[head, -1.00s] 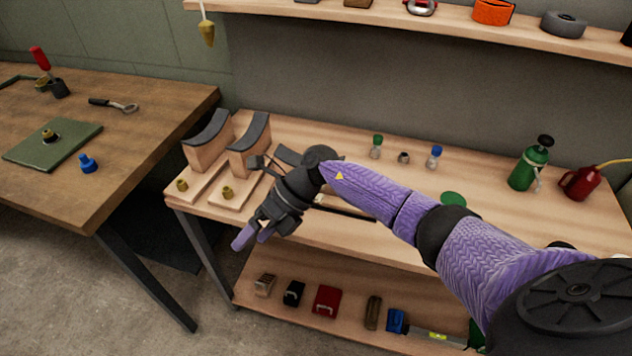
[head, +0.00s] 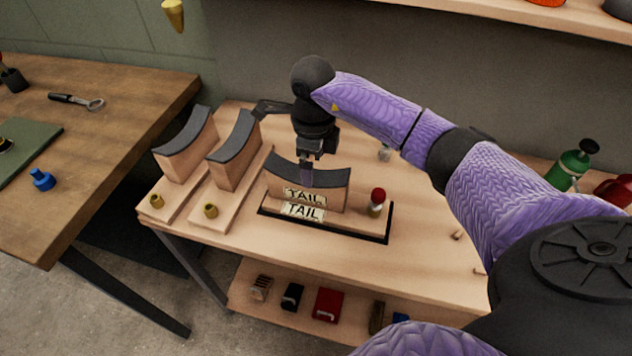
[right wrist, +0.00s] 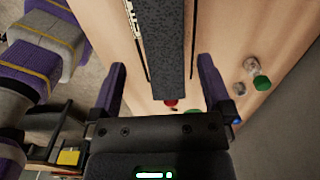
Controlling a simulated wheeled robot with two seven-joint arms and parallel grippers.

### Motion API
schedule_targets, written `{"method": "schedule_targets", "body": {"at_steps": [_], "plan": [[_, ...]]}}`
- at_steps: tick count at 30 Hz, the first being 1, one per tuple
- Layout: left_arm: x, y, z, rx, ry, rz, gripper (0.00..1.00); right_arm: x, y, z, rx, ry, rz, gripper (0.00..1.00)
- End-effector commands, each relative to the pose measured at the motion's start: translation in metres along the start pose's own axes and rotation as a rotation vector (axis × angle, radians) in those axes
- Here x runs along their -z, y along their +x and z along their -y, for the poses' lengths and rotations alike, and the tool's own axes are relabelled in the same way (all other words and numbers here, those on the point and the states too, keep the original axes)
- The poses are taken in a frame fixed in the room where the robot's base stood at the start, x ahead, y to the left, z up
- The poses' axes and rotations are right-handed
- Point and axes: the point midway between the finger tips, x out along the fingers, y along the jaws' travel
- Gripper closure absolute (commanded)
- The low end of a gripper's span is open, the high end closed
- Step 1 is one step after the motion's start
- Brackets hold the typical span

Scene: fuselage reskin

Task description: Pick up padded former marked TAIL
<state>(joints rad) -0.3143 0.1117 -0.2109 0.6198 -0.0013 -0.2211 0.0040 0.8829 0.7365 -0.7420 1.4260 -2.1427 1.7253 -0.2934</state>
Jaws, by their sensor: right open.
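The padded former marked TAIL (head: 334,197) stands on the bench. It is a wooden cradle with a curved dark pad on top, a TAIL label on its face and another on its base. A black outline surrounds its base, and a red-topped knob (head: 377,196) stands at its right end. My right gripper (head: 308,178) points down over the middle of the pad. In the right wrist view its open fingers (right wrist: 162,66) lie on either side of the dark pad (right wrist: 170,45), with gaps both sides; contact is not visible. My left gripper does not show.
Two similar padded formers (head: 186,140) (head: 234,160) with brass knobs stand close on the left. A green bottle (head: 570,165) and a red can (head: 615,190) are at the right. A lower shelf (head: 245,305) holds small items. A wooden table (head: 120,120) is at far left.

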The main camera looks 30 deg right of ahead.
Motion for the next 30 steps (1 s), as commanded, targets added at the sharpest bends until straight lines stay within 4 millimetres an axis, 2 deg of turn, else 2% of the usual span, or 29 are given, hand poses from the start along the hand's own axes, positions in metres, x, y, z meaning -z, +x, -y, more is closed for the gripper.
{"method": "schedule_targets", "body": {"at_steps": [6,12,14,26,27,30], "plan": [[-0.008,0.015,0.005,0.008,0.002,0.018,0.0,0.005,0.043,0.004,-0.003,0.002,-0.002,0.0],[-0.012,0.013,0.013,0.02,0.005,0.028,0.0,0.004,0.044,0.004,-0.001,0.001,0.001,0.0],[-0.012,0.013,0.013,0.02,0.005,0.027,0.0,0.004,0.044,0.004,-0.001,0.001,0.001,0.11],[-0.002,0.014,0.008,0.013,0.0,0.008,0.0,0.004,0.043,0.004,-0.001,0.001,0.001,0.95],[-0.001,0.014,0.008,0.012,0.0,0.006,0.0,0.004,0.043,0.004,-0.001,0.001,0.001,1.0],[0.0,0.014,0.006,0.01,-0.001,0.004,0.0,0.004,0.043,0.004,-0.001,0.001,0.001,1.0]]}}
